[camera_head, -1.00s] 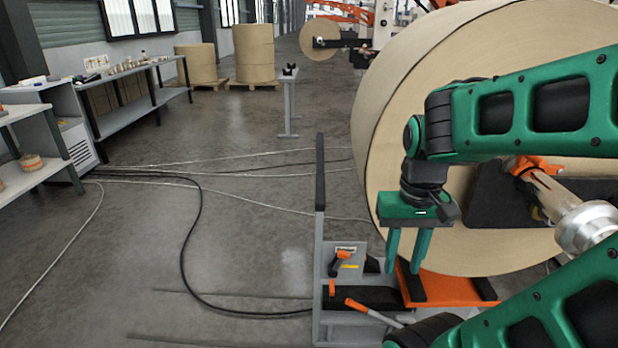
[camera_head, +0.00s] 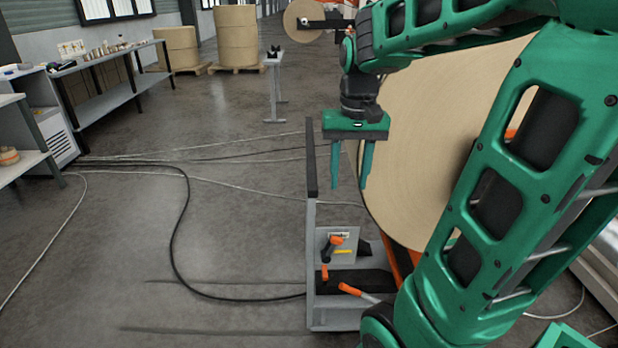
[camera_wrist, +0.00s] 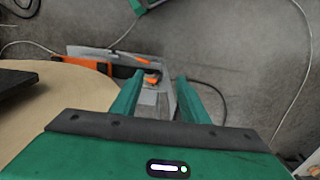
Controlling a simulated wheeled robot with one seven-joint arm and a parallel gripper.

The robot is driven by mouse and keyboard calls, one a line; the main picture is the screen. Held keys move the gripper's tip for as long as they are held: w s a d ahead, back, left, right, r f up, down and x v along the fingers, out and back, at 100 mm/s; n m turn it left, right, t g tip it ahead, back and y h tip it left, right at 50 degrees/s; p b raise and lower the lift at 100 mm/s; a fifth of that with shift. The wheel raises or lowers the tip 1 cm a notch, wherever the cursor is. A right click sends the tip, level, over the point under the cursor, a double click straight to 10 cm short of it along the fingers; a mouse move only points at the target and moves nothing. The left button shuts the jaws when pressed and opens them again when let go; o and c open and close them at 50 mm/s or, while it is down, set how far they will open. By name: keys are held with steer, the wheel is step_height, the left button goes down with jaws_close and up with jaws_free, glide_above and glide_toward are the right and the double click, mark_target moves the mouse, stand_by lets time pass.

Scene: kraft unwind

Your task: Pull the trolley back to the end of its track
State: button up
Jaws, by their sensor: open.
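The trolley is the grey frame (camera_head: 342,318) low in the middle of the head view, with a tall upright post topped by a black grip bar (camera_head: 311,160). It carries orange-handled levers (camera_head: 331,246) and an orange bed mostly hidden behind my arm. A large kraft paper roll (camera_head: 420,150) rests behind it. My gripper (camera_head: 350,186) is open and empty, fingers pointing down, beside and above the trolley, just right of the black bar.
A black cable (camera_head: 178,225) and several thin pale cables lie across the floor at left. Shelving (camera_head: 105,85) stands along the left wall. A grey stand (camera_head: 274,90) and paper rolls (camera_head: 237,38) are farther back. The floor left of the trolley is otherwise open.

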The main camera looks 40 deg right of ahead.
step_height(320, 180, up, 3)
glide_above(312, 181)
step_height(312, 181, down, 11)
steer(key=shift+c, duration=0.6)
jaws_close()
